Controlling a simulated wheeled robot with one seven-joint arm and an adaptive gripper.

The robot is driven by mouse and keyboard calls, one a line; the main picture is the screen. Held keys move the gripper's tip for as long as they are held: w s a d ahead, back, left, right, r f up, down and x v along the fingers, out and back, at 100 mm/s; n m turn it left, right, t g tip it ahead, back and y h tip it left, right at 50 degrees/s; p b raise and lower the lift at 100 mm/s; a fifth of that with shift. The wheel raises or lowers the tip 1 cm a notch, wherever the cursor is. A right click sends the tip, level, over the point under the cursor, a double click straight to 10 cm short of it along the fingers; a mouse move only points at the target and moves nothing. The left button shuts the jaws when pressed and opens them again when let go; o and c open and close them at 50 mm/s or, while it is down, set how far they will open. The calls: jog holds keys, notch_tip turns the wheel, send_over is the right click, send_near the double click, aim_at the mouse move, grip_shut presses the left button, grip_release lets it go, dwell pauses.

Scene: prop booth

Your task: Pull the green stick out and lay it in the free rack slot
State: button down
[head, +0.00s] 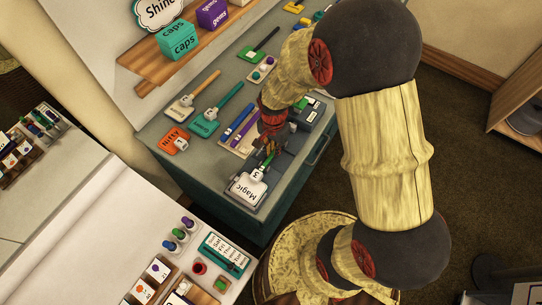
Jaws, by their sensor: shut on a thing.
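My gripper (270,146) points down over the grey counter, at the right of the stick rack. Its jaws are small here and partly hidden by the wrist; they are shut on a thin green piece (268,158), which I take to be the green stick. I cannot tell whether its lower end is still inside a holder. The pale rack (246,148) lies just left of the gripper. A blue stick (238,121) and a purple stick (243,132) lie in it side by side. My gripper covers part of its right side.
A dark grey box (309,112) is behind right. A white table (120,240) stands in front.

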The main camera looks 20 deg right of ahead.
jog(key=shift+w+d, duration=0.8)
jog(key=shift+d, duration=0.25)
dwell(0.4)
jog(key=shift+r+p, duration=2.6)
jog(key=shift+r, duration=0.9)
